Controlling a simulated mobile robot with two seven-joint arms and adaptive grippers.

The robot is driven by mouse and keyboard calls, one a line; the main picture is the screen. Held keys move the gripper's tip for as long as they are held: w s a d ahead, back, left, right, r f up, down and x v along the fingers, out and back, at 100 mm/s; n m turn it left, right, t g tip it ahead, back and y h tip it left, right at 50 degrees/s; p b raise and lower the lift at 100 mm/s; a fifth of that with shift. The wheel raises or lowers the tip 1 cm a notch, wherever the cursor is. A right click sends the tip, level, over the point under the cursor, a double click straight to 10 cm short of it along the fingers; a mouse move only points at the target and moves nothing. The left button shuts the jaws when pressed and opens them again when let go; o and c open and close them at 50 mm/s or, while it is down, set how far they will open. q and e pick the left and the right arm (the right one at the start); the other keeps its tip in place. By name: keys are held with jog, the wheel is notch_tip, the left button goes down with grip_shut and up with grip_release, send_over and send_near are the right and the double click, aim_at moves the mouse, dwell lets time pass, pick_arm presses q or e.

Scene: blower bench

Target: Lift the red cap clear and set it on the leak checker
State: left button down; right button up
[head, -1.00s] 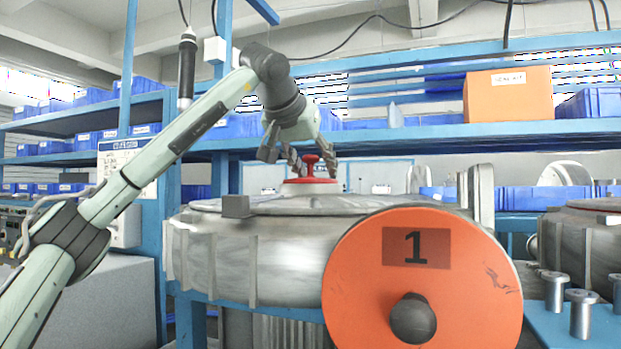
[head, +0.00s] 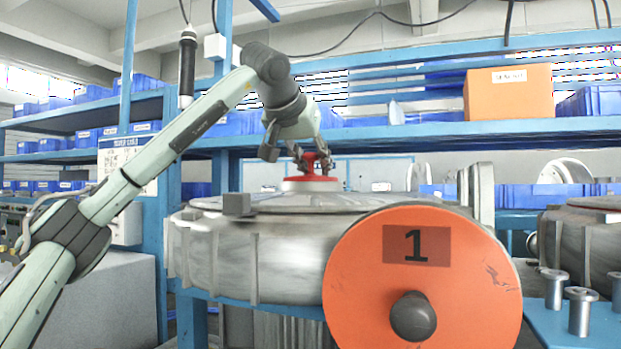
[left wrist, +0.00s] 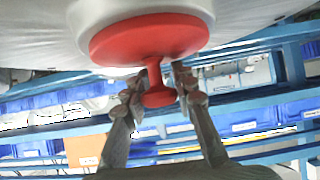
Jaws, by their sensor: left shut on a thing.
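The red cap (head: 310,179) has a broad disc and a thin stem with a knob. It is at the raised port on top of the grey metal blower housing (head: 290,265). My left gripper (head: 313,160) is shut on the cap's stem from above. In the left wrist view the cap's red disc (left wrist: 150,38) lies in front of a pale round neck, with the fingers (left wrist: 164,88) on both sides of the stem. A pale band shows under the disc in the head view; whether there is a gap is unclear. I cannot pick out the leak checker with certainty. My right gripper is not in view.
An orange disc marked 1 (head: 460,285) stands at the housing's front. A small grey block (head: 238,205) sits on its top left. A labelled panel (head: 128,165) is at the left. Shelves with blue bins and an orange box (head: 508,93) run behind. Metal pins (head: 580,312) stand at right.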

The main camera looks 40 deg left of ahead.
pick_arm(q)
jog(key=shift+w+r, duration=0.1)
jog(key=shift+r, duration=0.5)
dwell(0.5)
jog(key=shift+r, duration=1.5)
jog(key=shift+f, duration=0.1)
